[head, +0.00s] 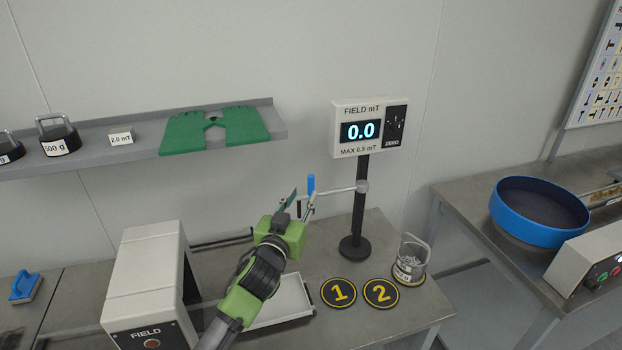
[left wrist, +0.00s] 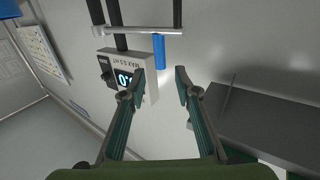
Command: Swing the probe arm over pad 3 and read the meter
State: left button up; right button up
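The meter (head: 369,129) reads 0.0 under "FIELD mT", with "MAX 0.5 mT" below and a ZERO label at the right. It stands on a black post (head: 358,205). The probe arm (head: 337,191), a thin grey rod with a blue grip (head: 311,184), reaches left from the post. Pads 1 (head: 338,292) and 2 (head: 381,293) are black discs on the bench; no pad 3 shows. My left gripper (head: 300,201) is near the blue grip. In the left wrist view its fingers (left wrist: 157,90) are apart and empty, with the blue grip (left wrist: 159,50) beyond the tips. My right gripper is out of view.
A grey FIELD box (head: 150,285) and a white tray (head: 285,302) flank my left arm. The shelf (head: 150,148) above holds weights and green gloves. A blue round pan (head: 540,211) is on the right bench.

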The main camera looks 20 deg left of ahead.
aim_at(310, 183)
pick_arm(q)
jog(key=w+p, duration=0.1)
jog(key=w, duration=0.7)
jog(key=shift+w, duration=0.25)
grip_shut()
